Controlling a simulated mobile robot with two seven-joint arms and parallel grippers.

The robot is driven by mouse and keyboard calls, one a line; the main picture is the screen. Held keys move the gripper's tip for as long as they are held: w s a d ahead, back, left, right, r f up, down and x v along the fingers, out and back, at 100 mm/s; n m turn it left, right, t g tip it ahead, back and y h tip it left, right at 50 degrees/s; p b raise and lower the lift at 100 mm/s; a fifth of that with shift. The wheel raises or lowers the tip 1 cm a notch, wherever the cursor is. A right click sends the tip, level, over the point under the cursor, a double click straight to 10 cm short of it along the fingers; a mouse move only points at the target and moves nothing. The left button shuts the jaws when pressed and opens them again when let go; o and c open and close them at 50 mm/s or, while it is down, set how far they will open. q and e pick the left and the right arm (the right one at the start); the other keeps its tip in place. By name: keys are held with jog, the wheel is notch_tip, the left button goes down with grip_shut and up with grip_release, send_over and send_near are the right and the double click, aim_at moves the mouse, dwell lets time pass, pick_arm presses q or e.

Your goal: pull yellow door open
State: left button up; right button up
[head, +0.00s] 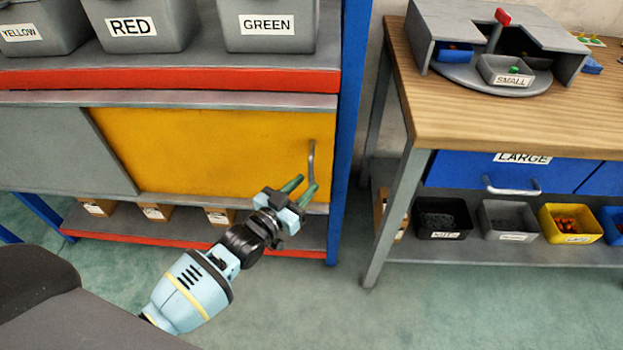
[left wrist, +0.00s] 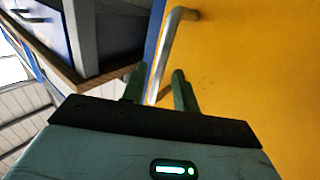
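The yellow door (head: 205,150) is a flat panel in the shelf unit's middle level, beside a grey panel (head: 55,150). It looks shut. Its metal bar handle (head: 311,160) stands upright near its right edge. My left gripper (head: 304,187) is at the handle's lower end, its fingers pointing up and right toward it. In the left wrist view the gripper (left wrist: 157,80) is open, and the handle (left wrist: 172,45) runs into the gap between the green fingers. I cannot tell whether either finger touches it. My right gripper is out of view.
A blue upright (head: 349,120) stands right of the door. Grey bins labelled RED (head: 150,45) and GREEN (head: 266,45) sit above it, small boxes below. A wooden table (head: 480,115) with a blue drawer (head: 510,172) stands at right. The floor (head: 310,305) in front is clear.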

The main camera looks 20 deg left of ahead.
aim_at(311, 180)
pick_arm(q)
jog(key=shift+x, duration=1.7)
jog(key=shift+c, duration=0.4)
grip_shut()
